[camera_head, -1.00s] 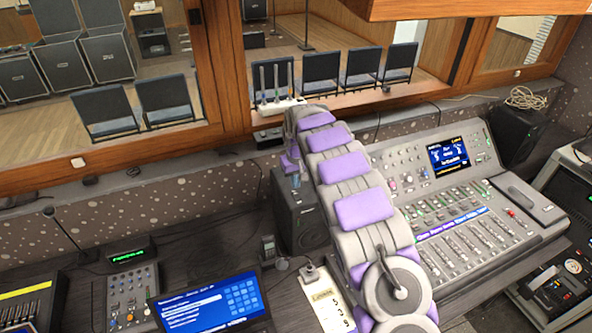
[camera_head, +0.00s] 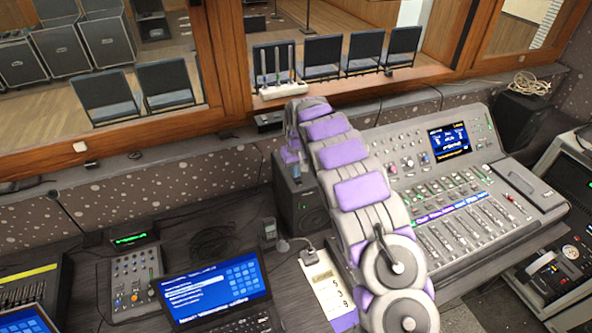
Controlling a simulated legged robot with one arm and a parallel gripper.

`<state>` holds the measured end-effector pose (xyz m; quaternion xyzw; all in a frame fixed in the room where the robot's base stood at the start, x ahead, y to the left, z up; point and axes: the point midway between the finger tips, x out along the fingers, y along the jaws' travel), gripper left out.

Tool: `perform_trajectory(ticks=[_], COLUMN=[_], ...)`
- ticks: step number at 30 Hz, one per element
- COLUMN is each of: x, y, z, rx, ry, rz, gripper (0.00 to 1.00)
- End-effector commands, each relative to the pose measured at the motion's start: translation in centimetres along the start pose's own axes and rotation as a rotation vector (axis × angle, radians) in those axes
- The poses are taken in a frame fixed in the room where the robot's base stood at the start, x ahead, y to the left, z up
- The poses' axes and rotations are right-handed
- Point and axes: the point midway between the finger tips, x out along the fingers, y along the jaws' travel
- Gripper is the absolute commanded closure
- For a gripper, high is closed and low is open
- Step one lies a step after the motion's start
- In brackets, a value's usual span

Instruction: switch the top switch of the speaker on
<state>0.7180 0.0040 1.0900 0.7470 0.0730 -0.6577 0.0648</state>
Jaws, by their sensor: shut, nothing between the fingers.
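A dark speaker (camera_head: 284,194) stands on the desk against the dotted wall, left of the mixing console. My grey and purple arm reaches away from the camera and covers the speaker's right side. My gripper (camera_head: 291,168) points down at the far end of the arm, in front of the speaker's upper part in this view. It is shut and empty; its fingertips are small and hard to make out. I cannot tell whether it touches the speaker. No switch on the speaker can be made out.
A mixing console (camera_head: 455,185) stands right of my arm. A laptop (camera_head: 213,296), a small control box (camera_head: 136,283), a handheld device (camera_head: 269,229) and a labelled strip (camera_head: 328,284) lie left of it. A white box with upright rods (camera_head: 283,90) stands on the window ledge behind.

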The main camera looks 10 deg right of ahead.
Motion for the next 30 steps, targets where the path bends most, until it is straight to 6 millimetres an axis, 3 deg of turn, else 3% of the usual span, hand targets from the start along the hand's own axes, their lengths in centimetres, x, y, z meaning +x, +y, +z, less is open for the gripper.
perform_trajectory(ticks=[15,30], x=[0.2,-0.8], y=[-0.1,-0.1], z=[1.9,1.9], rx=[0.001,0.0], ry=[-0.017,-0.01], rz=[-0.004,-0.002], gripper=[1.0,1.0])
